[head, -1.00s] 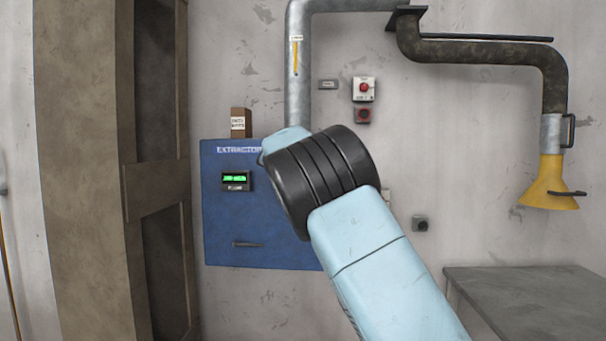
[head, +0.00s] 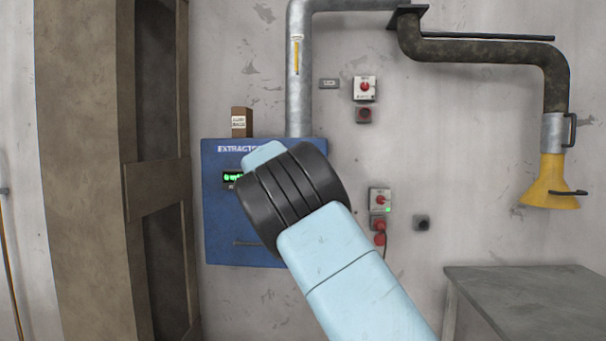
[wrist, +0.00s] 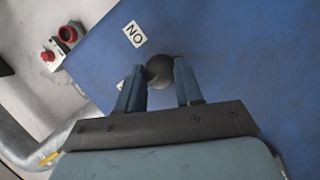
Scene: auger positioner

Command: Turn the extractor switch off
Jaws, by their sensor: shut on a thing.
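The blue extractor cabinet (head: 222,215) hangs on the wall in the head view, with its right part behind my arm. A green display (head: 232,177) on it is partly covered. In the wrist view the blue panel (wrist: 235,50) fills much of the picture. A dark round switch knob (wrist: 158,69) stands on it, near a white "ON" label (wrist: 134,33). A second white label, mostly hidden, is beside the left finger. My gripper (wrist: 166,78) is shut on the knob, one finger on each side. My arm hides the gripper and knob in the head view.
Red-knobbed control boxes (head: 380,200) with a green lamp are right of the cabinet; another red-button box (head: 365,88) is above. A metal duct (head: 299,80) rises behind. A brown cabinet (head: 85,170) stands left, a grey bench (head: 535,290) lower right. A yellow hood (head: 550,185) hangs right.

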